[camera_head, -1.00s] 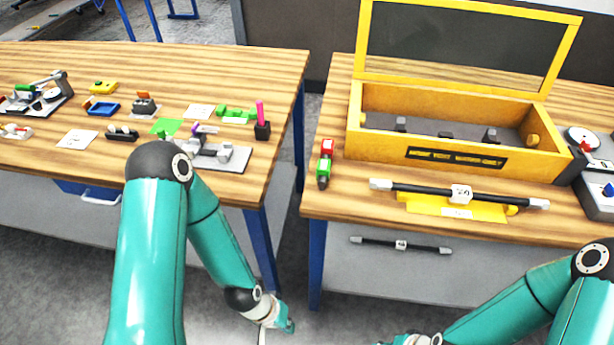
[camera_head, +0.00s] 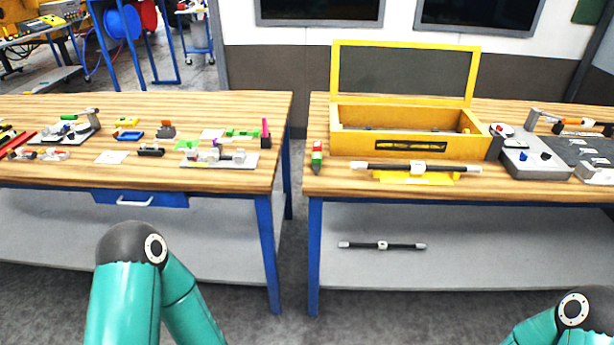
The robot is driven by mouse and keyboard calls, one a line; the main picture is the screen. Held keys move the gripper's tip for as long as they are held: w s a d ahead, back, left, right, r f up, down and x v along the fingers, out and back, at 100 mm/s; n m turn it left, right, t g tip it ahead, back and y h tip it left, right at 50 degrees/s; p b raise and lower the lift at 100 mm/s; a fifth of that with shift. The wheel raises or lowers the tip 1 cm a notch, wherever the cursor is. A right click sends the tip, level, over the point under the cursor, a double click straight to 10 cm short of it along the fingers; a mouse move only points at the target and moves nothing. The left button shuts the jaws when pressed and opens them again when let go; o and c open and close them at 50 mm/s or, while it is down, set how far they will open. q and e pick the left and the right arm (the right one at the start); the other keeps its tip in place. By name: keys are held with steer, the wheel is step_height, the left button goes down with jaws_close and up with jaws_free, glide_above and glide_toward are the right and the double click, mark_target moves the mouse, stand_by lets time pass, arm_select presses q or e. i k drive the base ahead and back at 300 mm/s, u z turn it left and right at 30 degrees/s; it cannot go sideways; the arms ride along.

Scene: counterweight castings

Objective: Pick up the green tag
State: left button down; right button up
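A flat green tag (camera_head: 188,145) lies on the left wooden table, just behind the left end of a grey fixture plate (camera_head: 245,160) with small parts on it. The parts partly hide its front edge. Another green piece (camera_head: 242,133), blocky in shape, lies behind the plate to the right. My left arm shows at the bottom left and my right arm at the bottom right. Both grippers are below the picture, so their state does not show.
A white card (camera_head: 112,157), a black block (camera_head: 151,151) and a blue tray (camera_head: 130,135) lie left of the tag. A gap separates the tables. The right table holds an open yellow box (camera_head: 400,146) and a black bar (camera_head: 384,167) on a yellow stand.

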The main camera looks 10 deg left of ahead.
mark_target(316, 156)
steer(key=u, duration=0.7)
steer(key=k, duration=0.1)
steer(key=u, duration=0.05)
steer(key=i, duration=1)
steer(key=u, duration=0.05)
